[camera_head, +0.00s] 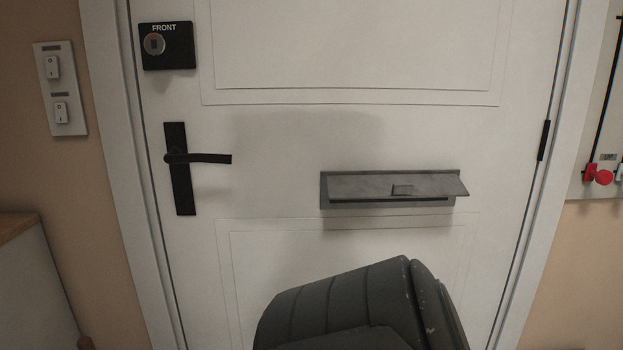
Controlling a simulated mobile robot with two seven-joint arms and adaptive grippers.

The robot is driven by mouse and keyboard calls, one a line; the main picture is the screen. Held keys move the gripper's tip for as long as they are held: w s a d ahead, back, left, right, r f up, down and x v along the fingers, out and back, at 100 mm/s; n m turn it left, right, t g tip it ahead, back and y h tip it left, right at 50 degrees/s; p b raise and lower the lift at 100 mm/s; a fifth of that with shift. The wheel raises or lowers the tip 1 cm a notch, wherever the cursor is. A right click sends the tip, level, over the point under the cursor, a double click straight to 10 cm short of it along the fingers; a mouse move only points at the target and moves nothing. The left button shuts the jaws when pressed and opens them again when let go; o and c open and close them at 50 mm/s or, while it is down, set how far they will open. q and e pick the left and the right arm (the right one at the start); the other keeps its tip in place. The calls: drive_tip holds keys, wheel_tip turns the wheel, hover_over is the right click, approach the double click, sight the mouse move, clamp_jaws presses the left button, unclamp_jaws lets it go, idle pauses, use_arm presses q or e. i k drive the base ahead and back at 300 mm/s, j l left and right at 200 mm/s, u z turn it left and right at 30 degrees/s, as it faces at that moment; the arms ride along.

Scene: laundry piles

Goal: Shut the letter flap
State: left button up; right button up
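The grey metal letter flap (370,186) is set in a dark frame (325,198) on the white door, right of the middle in the head view. The flap is tilted outward from the door and stands partly open. A small tab sits at its middle, and a dark gap shows under its lower edge. A dark grey rounded link, which seems to be part of my arm, rises from the bottom edge below the flap and is apart from it in the picture. Neither of my grippers is visible.
The white door (290,140) is closed in its frame. It has a black lever handle (205,158) and a black lock plate marked FRONT (180,58). A switch panel (72,118) is on the left wall, above a cabinet (30,290). A red knob (599,177) is at right.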

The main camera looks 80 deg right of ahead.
sight(435, 186)
drive_tip(key=z, duration=2.95)
drive_tip(key=i+j+u, duration=0.1)
drive_tip(key=j+u, duration=0.2)
